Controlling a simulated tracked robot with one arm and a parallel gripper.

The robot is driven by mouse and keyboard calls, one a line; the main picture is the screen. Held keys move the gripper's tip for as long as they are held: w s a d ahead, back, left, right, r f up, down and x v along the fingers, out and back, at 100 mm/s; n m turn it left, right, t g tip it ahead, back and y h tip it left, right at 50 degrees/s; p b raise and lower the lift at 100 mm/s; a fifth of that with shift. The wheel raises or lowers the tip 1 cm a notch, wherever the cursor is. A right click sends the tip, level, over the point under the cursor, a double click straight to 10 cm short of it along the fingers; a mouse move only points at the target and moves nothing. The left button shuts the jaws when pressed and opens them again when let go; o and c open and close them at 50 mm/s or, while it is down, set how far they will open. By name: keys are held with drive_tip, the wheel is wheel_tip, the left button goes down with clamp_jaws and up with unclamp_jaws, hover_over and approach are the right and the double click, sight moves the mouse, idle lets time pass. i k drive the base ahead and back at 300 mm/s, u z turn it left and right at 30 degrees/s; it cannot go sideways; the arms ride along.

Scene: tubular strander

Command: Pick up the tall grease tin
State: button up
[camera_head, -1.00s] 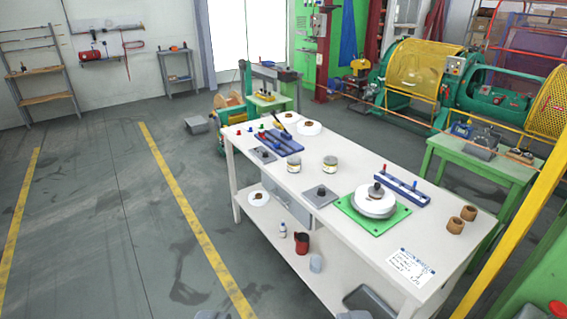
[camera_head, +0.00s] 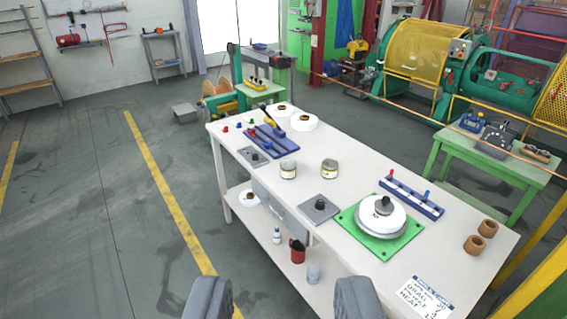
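Two small tins with pale labels stand upright, a short gap apart, near the middle of the white table (camera_head: 345,226): a left tin (camera_head: 288,169) and a right tin (camera_head: 330,169). They look close in height, so I cannot tell which is the tall grease tin. My gripper (camera_head: 284,292) shows at the bottom edge as two grey fingers set wide apart. It is open with nothing between the fingers, on the near side of the table and well short of the tins.
A green plate (camera_head: 408,230) with a white spool stands to the right. Blue racks (camera_head: 412,200) (camera_head: 272,140) hold small pegs. The lower shelf carries a red jug (camera_head: 297,252). Open floor lies left.

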sight(288, 165)
drive_tip(key=i, duration=0.15)
drive_tip(key=k, duration=0.35)
drive_tip(key=z, duration=0.35)
drive_tip(key=i, duration=1.9)
drive_tip(key=u, duration=1)
drive_tip(key=i, duration=0.7)
drive_tip(key=u, duration=0.4)
